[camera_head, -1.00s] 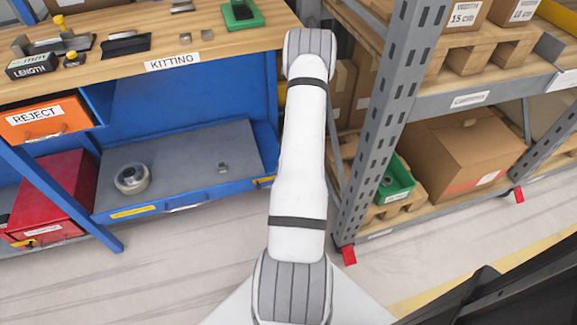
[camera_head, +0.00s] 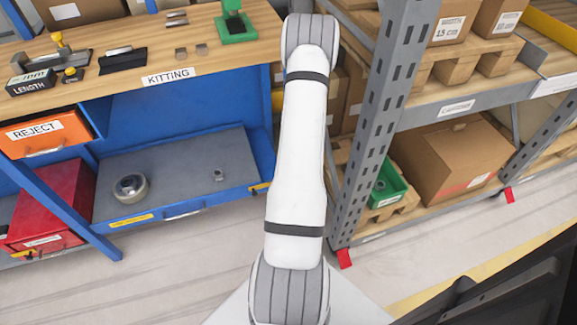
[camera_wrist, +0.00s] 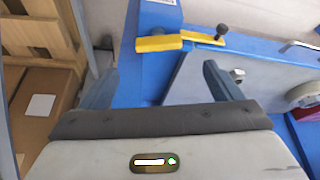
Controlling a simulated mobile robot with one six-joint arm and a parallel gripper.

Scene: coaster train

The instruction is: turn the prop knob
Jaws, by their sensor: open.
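In the wrist view a small black knob (camera_wrist: 222,30) stands at the end of a yellow bar (camera_wrist: 160,43) on the edge of the blue bench; I take it for the prop knob. In the head view only a small yellow piece (camera_head: 260,188) shows at that corner of the grey lower tray. My gripper (camera_wrist: 158,70) is open and empty, its two fingers spread in the wrist view. The knob lies beyond the fingertips, slightly right of the right finger, apart from it. My gripper is hidden in the head view.
The grey lower tray (camera_head: 180,165) holds a metal ring (camera_head: 129,187) and a small nut (camera_head: 218,175). The kitting worktop (camera_head: 225,50) is above. A metal shelving rack (camera_head: 372,130) with boxes stands right of my arm. Floor in front is clear.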

